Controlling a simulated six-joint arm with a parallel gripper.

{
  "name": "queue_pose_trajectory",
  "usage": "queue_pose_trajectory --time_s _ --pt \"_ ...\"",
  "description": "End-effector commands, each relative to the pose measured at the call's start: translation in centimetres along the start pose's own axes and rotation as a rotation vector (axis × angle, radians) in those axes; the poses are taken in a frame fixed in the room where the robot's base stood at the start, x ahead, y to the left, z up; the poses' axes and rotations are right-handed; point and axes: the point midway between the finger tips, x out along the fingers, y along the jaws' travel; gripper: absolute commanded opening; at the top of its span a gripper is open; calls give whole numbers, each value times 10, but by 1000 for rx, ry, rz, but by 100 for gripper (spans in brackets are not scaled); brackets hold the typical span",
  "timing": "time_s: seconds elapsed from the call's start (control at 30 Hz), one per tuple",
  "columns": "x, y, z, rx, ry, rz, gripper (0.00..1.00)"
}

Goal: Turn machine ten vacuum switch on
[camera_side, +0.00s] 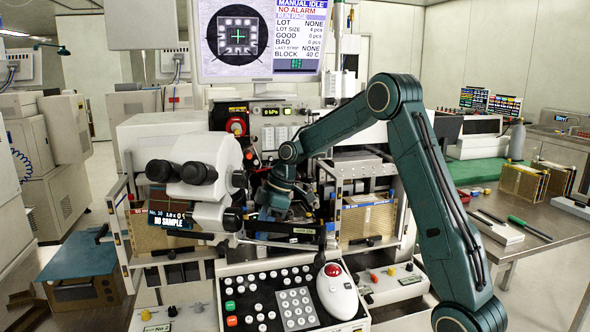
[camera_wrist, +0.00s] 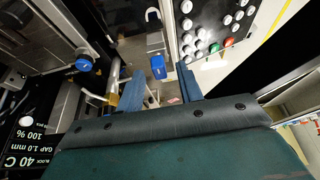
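My gripper (camera_side: 275,207) reaches down at the middle of the bonding machine, right of the microscope (camera_side: 195,172). In the wrist view its two blue fingers (camera_wrist: 160,82) stand apart with nothing held between them. A small blue part (camera_wrist: 158,67) shows between and beyond the fingertips, apparently not touched. A blue round knob (camera_wrist: 84,64) lies further left. A panel reading "0 kPa" (camera_side: 271,112) is behind the arm, under the monitor. I cannot tell which control is the vacuum switch or its position; my arm and the microscope hide part of the machine front.
A button keypad (camera_side: 262,300) and a white trackball unit with a red ball (camera_side: 338,292) stand in front. A small box with coloured knobs (camera_side: 392,280) is to their right. The monitor (camera_side: 258,40) shows "NO ALARM". A bench with tools (camera_side: 535,240) is at right.

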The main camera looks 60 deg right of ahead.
Motion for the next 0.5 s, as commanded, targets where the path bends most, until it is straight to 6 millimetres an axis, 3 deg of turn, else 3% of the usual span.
queue_pose_trajectory --time_s 0.37,0.4,0.5 --pt "5 0 0 0 0 2 36" --pt "5 0 0 0 0 2 34" --pt "5 0 0 0 0 1 15"
